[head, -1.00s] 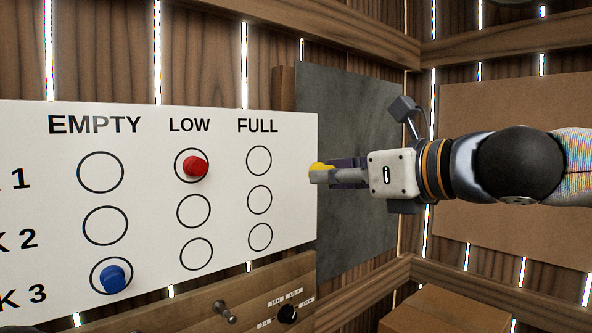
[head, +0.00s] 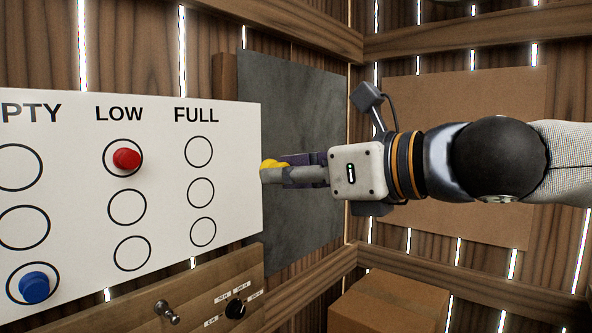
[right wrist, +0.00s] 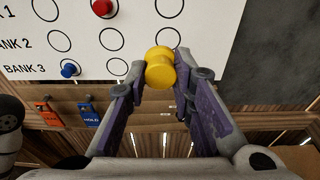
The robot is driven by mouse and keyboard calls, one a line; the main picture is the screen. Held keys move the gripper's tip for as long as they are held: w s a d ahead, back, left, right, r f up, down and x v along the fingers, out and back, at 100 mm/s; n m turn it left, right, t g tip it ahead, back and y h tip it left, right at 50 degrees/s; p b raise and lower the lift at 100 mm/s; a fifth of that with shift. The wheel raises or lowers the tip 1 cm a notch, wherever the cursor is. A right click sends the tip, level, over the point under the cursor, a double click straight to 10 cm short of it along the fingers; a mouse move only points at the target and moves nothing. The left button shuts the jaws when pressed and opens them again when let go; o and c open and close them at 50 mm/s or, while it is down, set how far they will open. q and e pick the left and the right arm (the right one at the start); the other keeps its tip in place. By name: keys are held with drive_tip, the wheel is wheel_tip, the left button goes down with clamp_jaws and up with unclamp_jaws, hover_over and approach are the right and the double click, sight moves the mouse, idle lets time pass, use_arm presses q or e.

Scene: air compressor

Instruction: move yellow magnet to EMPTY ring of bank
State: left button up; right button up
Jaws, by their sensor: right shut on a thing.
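The yellow magnet (right wrist: 160,68) is between the fingertips of my right gripper (right wrist: 160,76), which is shut on it. In the head view the magnet (head: 273,163) shows at the tip of my right gripper (head: 280,173), by the right edge of the white board (head: 230,235). The board has EMPTY, LOW and FULL columns of rings. A red magnet (head: 127,159) is in the top LOW ring. A blue magnet (head: 35,287) is in the bottom EMPTY ring, the BANK 3 row. The middle and top EMPTY rings are bare, partly cut by the left edge. My left gripper is out of view.
A wooden panel with a knob (head: 235,309) and a metal lever (head: 167,312) is below the board. A dark slate sheet (head: 300,110) hangs behind my right gripper. A cardboard box (head: 390,300) stands at the lower right. Orange and blue tags (right wrist: 90,115) hang below the board.

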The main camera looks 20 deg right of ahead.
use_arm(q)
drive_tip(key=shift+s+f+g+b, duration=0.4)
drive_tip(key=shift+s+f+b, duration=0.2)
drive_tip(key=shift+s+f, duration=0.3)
use_arm(e)
drive_tip(key=s+a+f, duration=0.3)
drive_tip(key=s+a, duration=0.4)
drive_tip(key=a, duration=0.3)
drive_tip(key=s+a+f, duration=0.3)
drive_tip(key=s+a, duration=0.5)
drive_tip(key=a, duration=0.2)
drive_tip(key=shift+a, duration=0.15)
idle(0.4)
drive_tip(key=shift+s+a+r+x, duration=0.1)
drive_tip(key=shift+a+r+x, duration=0.35)
drive_tip(key=shift+x, duration=2.55)
drive_tip(key=shift+s+a+r+x, duration=0.1)
drive_tip(key=shift+r+x, duration=0.6)
drive_tip(key=shift+x, duration=2.25)
drive_tip(key=shift+s+a+r+x, duration=0.1)
drive_tip(key=shift+a+r+x, duration=0.35)
drive_tip(key=shift+x, duration=2.55)
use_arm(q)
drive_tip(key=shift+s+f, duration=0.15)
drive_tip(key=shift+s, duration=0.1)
use_arm(e)
drive_tip(key=shift+d+r, duration=0.15)
